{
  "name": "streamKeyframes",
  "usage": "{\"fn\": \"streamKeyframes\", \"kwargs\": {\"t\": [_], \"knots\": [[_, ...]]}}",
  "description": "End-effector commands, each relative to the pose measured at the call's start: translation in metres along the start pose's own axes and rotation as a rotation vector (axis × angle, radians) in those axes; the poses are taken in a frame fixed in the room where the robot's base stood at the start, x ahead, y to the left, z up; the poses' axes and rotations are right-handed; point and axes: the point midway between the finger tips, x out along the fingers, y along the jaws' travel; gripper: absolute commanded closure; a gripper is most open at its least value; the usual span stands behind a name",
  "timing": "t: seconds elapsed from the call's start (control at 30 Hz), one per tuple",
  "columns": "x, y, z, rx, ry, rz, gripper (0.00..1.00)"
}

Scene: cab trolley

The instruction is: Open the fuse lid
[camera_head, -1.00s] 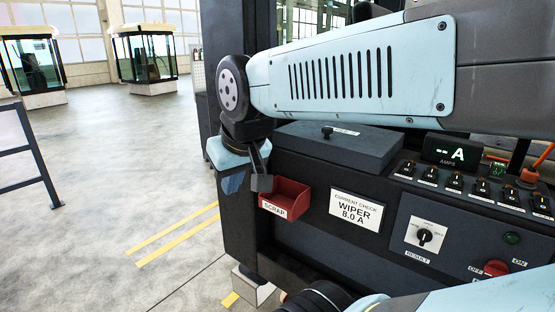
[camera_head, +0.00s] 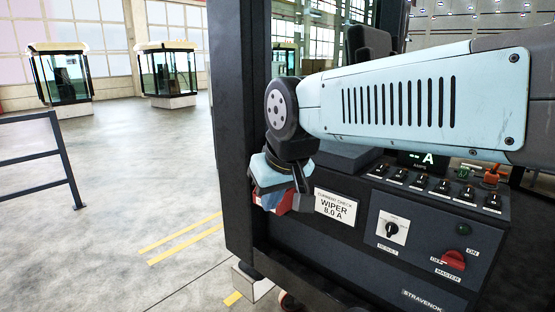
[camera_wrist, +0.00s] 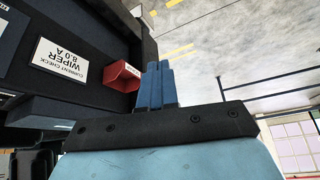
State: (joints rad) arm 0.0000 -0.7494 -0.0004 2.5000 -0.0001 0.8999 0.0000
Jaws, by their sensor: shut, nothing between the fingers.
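The dark fuse lid (camera_head: 343,158) is on top of the console at its left end, mostly hidden behind my arm in the head view; I cannot see its knob or whether it is shut. My gripper (camera_head: 268,200) points down in front of the console's left end, beside the red scrap bin (camera_head: 287,204). In the wrist view, my gripper's blue fingers (camera_wrist: 157,68) are together and empty, with the red bin (camera_wrist: 121,75) just to their left.
A row of switches (camera_head: 421,183) and an amps display (camera_head: 424,160) stand right of the lid. A white wiper card (camera_head: 335,206), selector knob (camera_head: 391,230) and red master switch (camera_head: 453,260) are on the front. A dark cab post (camera_head: 238,120) rises at left.

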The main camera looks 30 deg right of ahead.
Motion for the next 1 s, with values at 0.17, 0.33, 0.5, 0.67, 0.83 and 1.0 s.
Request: {"fn": "streamKeyframes", "kwargs": {"t": [0.17, 0.33, 0.5, 0.67, 0.83, 1.0], "knots": [[0.000, 0.000, 0.000, 0.000, 0.000, 0.000, 1.00], [0.000, 0.000, 0.000, -0.002, -0.003, 0.001, 1.00], [0.012, 0.010, -0.002, -0.033, -0.071, 0.028, 1.00], [0.036, 0.033, -0.003, -0.109, -0.217, 0.096, 1.00], [0.062, 0.062, -0.005, -0.207, -0.393, 0.188, 1.00], [0.086, 0.090, -0.009, -0.312, -0.566, 0.290, 1.00]]}}
